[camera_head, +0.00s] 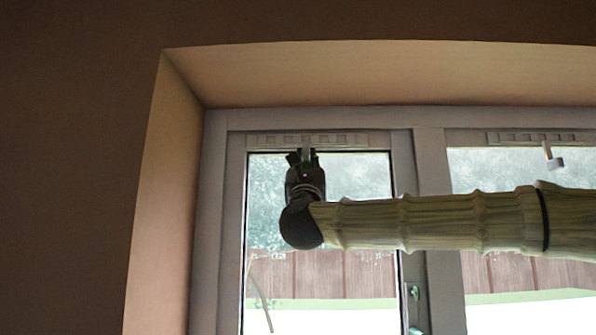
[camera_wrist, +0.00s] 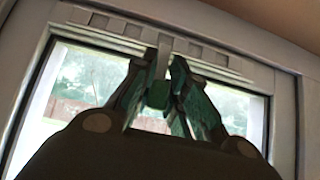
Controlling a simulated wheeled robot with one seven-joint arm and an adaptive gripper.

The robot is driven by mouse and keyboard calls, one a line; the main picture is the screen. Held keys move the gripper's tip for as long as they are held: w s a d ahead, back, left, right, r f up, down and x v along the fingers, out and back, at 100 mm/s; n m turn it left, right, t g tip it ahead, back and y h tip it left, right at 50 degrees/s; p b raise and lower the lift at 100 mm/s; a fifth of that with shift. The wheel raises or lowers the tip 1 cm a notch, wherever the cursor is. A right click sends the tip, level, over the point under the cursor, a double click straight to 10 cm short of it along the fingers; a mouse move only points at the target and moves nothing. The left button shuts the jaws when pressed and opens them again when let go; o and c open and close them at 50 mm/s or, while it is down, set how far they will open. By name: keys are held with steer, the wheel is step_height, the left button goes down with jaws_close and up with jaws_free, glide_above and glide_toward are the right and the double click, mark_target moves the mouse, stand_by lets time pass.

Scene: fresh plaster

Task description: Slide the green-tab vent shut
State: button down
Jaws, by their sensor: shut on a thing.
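The left vent (camera_head: 345,139) is a pale slotted strip along the top of the left window sash. It also shows in the wrist view (camera_wrist: 120,24). A pale stem hangs from it, ending in a green tab (camera_wrist: 157,92) between my fingers. My gripper (camera_head: 305,157) is raised to the strip from below and is shut on the green tab; in the wrist view its two fingers (camera_wrist: 162,72) stand on either side of the tab. In the head view the gripper hides most of the tab. Dark slots show on the strip on both sides of the stem.
A second vent (camera_head: 500,138) on the right sash has a hanging stem with a whitish tab (camera_head: 556,163). A window handle (camera_head: 414,292) sits on the middle frame. The deep plaster reveal (camera_head: 165,190) borders the window at left and above. My arm crosses in front of the glass.

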steer(key=shift+a+f+y, duration=0.1)
steer(key=shift+y, duration=0.2)
steer(key=c, duration=1.4)
jaws_free()
steer(key=shift+w, duration=0.1)
steer(key=shift+a, duration=0.2)
steer(key=shift+d, duration=0.15)
steer(key=shift+s+f, duration=0.15)
steer(key=shift+s, duration=0.1)
steer(key=v, duration=1.1)
steer(key=shift+f, duration=0.25)
